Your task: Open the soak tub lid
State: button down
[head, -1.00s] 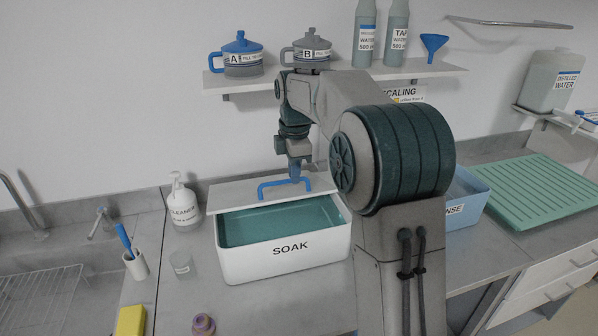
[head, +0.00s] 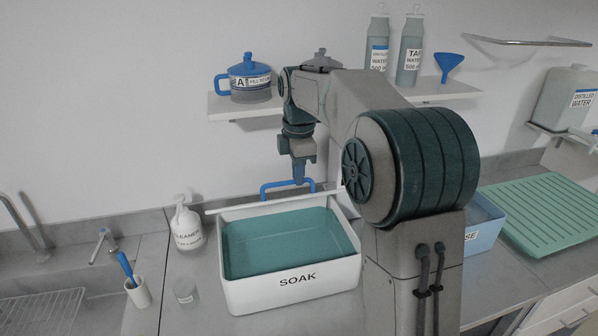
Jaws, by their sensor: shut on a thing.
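The white soak tub (head: 291,294), marked SOAK, stands on the counter and holds teal liquid that is now widely exposed. Its lid (head: 232,209) shows as a thin pale strip, nearly edge-on, along the tub's back edge. The blue lid handle (head: 265,190) stands up on the lid's far side. My gripper (head: 299,182) is shut on the right part of the handle, behind the tub. My arm covers the area to the right of the lid.
A cleaner bottle (head: 186,228), a small cup (head: 185,291) and a white holder with a blue-handled tool (head: 138,293) stand left of the tub. A blue rinse tub (head: 482,232) is at right, partly behind my arm. The shelf (head: 236,106) with jugs is above.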

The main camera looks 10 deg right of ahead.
jog(key=shift+w+f, duration=0.1)
jog(key=shift+f, duration=0.2)
jog(key=c, duration=1.5)
grip_release()
jog(key=shift+w+a+f, duration=0.15)
jog(key=shift+w, duration=0.15)
jog(key=shift+w+f, duration=0.15)
jog(key=shift+w, duration=0.25)
jog(key=shift+s+r, duration=0.25)
jog(key=shift+s, duration=0.1)
jog(key=shift+w+r, duration=0.1)
jog(key=shift+r, duration=0.3)
jog(key=r, duration=0.8)
jog(key=s+r, duration=0.1)
jog(key=r, duration=0.4)
jog(key=shift+s, duration=0.1)
jog(key=shift+s, duration=0.1)
